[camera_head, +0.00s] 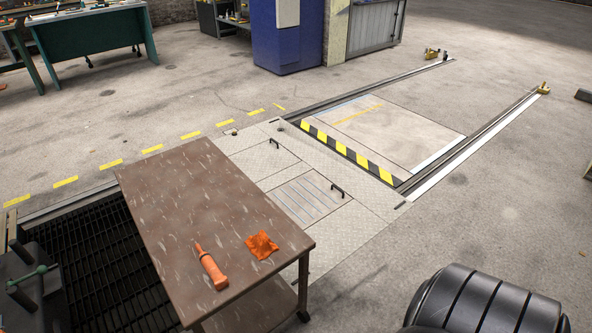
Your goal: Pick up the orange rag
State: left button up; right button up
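The orange rag (262,245) lies crumpled on the brown, scuffed top of a wheeled cart (185,190), near its right edge. An orange hand tool (211,267) with a narrow upper end lies to the left of the rag, apart from it. Nothing covers the rag. Neither of my grippers shows in the head view.
A dark grated pit (95,255) lies left of the cart. A dark vise-like fixture with a green handle (28,278) stands at lower left. A black ribbed rounded form (485,300) fills the lower right. Metal floor plates (345,235) and open concrete lie right of the cart.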

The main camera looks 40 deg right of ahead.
aim_at(260, 245)
jog(key=z, duration=1.1)
jog(key=u, duration=1.6)
jog(key=z, duration=1.6)
jog(key=i+l+z, duration=0.2)
jog(key=i, duration=0.25)
